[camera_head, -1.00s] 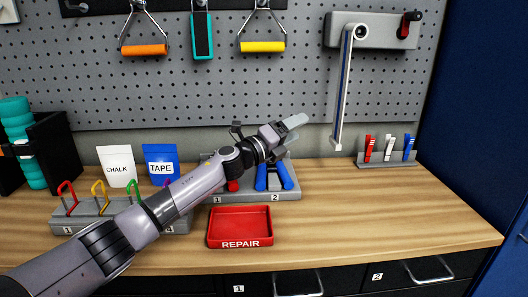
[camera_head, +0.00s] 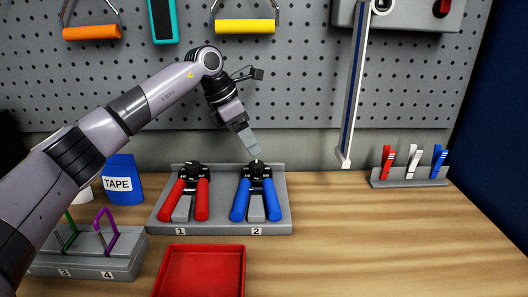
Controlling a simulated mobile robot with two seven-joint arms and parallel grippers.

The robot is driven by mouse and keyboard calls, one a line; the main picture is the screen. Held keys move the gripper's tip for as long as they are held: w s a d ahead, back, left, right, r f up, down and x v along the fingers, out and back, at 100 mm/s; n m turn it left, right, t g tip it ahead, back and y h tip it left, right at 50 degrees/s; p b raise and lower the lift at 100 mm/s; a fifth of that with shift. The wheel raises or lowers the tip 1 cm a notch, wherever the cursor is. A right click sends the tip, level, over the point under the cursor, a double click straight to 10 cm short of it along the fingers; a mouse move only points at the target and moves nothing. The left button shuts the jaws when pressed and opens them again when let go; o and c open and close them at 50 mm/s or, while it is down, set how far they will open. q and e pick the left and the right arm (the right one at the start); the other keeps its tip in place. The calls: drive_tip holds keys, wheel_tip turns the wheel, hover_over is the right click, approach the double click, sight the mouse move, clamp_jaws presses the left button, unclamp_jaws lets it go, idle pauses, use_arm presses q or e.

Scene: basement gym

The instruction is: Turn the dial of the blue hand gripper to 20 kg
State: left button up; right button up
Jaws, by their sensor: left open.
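The blue hand gripper (camera_head: 239,201) stands in slot 2 of a grey holder (camera_head: 222,228) on the workbench, handles down. Its black dial (camera_head: 257,170) is at the top; I cannot read its setting. My left gripper (camera_head: 254,151) comes in from above and points down, its fingertips just above the dial. I cannot tell whether they touch it. It is open with nothing visible in it, though its fingers overlap from this side. My right gripper is not in view.
A red hand gripper (camera_head: 202,200) stands in slot 1, close on the left. A red tray (camera_head: 205,247) lies in front. A grey rack with coloured clips (camera_head: 410,174) is at right, near a hanging lever (camera_head: 354,90). The bench right of the holder is clear.

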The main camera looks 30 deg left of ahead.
sight(257, 163)
use_arm(q)
drive_tip(key=shift+a+f+y, duration=0.2)
drive_tip(key=shift+a+y, duration=0.1)
drive_tip(key=shift+a, duration=0.3)
drive_tip(key=x, duration=0.6)
drive_tip(key=shift+d+f+p, duration=0.15)
drive_tip(key=shift+f+p, duration=0.15)
drive_tip(key=c, duration=1.1)
